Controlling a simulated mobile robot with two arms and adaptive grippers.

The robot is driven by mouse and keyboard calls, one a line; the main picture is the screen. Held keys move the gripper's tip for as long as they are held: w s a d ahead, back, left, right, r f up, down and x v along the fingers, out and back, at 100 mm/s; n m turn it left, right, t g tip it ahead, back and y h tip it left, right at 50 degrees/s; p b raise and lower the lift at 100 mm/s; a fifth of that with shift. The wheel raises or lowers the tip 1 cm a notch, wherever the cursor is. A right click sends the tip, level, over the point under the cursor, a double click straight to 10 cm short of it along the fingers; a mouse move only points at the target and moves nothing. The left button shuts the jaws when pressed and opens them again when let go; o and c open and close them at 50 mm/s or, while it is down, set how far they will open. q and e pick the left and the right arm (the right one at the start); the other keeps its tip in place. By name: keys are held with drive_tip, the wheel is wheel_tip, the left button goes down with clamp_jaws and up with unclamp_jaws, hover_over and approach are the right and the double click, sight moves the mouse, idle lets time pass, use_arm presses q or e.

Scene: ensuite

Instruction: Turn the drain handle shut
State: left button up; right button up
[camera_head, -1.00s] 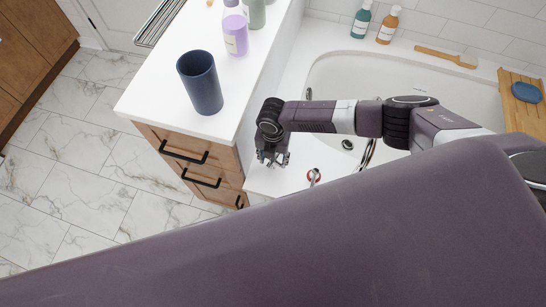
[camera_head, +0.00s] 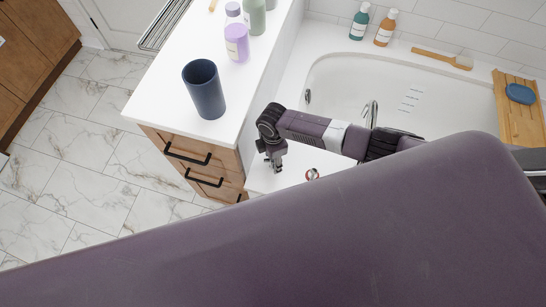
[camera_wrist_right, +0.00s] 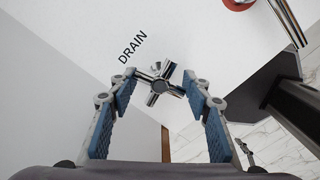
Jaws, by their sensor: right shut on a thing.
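The drain handle (camera_wrist_right: 161,87) is a chrome cross-shaped knob beside the black word DRAIN on the white tub deck in the right wrist view. My right gripper (camera_wrist_right: 159,80) has its two blue-padded fingers on either side of the handle, shut on its arms. In the head view my right gripper (camera_head: 273,164) points down at the deck's near left corner, by the wooden cabinet; the handle there is mostly hidden by the fingers. My left gripper is not in view.
A red-ringed fixture (camera_head: 312,174) stands just right of the gripper on the deck. The chrome spout (camera_head: 371,113) rises by the tub (camera_head: 335,85). The counter at left holds a dark blue cup (camera_head: 204,90) and several bottles. My purple body covers the lower view.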

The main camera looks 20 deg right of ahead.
drive_tip(key=shift+m+p, duration=0.5)
drive_tip(key=shift+m, duration=1.1)
drive_tip(key=o, duration=1.2)
drive_tip(key=shift+c, duration=0.2)
drive_tip(key=shift+r, duration=0.1)
wheel_tip(320, 180, up, 12)
